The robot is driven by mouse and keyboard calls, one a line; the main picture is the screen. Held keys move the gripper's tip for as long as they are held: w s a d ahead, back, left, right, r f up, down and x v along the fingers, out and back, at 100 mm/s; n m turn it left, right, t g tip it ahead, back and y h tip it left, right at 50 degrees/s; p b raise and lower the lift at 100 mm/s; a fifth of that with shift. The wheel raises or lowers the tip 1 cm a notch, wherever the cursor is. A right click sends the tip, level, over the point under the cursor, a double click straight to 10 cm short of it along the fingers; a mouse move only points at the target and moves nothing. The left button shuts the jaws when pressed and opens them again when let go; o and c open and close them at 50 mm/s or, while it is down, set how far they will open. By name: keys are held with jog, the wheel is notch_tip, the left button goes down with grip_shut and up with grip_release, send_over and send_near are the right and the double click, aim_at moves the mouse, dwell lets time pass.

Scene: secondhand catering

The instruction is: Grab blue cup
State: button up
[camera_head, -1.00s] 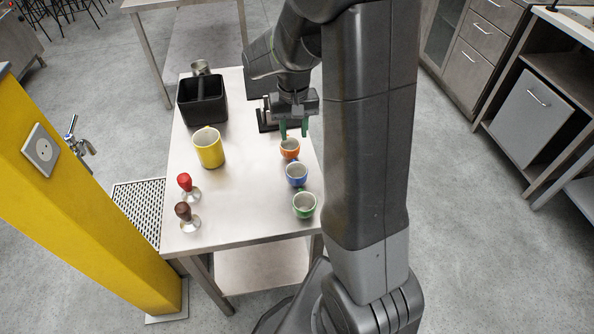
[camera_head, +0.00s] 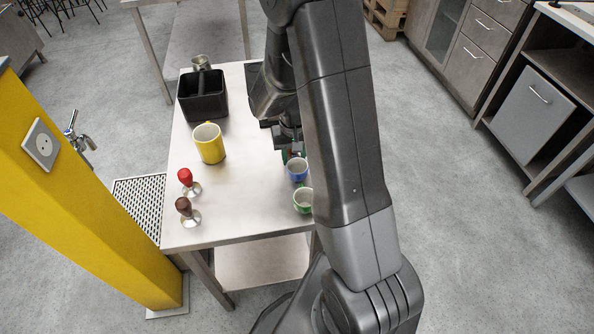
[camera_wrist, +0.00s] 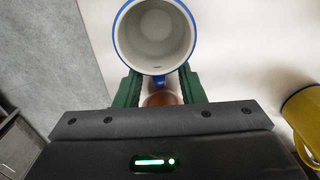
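The blue cup (camera_head: 297,172) stands upright near the right edge of the steel table. In the wrist view the blue cup (camera_wrist: 120,40) is seen from above, with its white inside showing and its blue handle pointing toward my gripper. My gripper (camera_wrist: 159,80) is open, its green fingers apart on either side of the handle, close to the cup's near side. Nothing shows clasped between them; whether either finger touches the cup I cannot tell. In the head view my arm hides most of the gripper.
An orange cup (camera_wrist: 162,98) lies under my gripper, mostly hidden. A green cup (camera_head: 302,201) stands on the other side of the blue one. A yellow mug (camera_head: 209,147), black bin (camera_head: 203,100), red tamper (camera_head: 186,178) and brown tamper (camera_head: 185,208) stand left. The table's middle is clear.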

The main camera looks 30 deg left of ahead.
jog(key=shift+c, duration=0.5)
grip_shut()
jog(key=shift+r, duration=0.1)
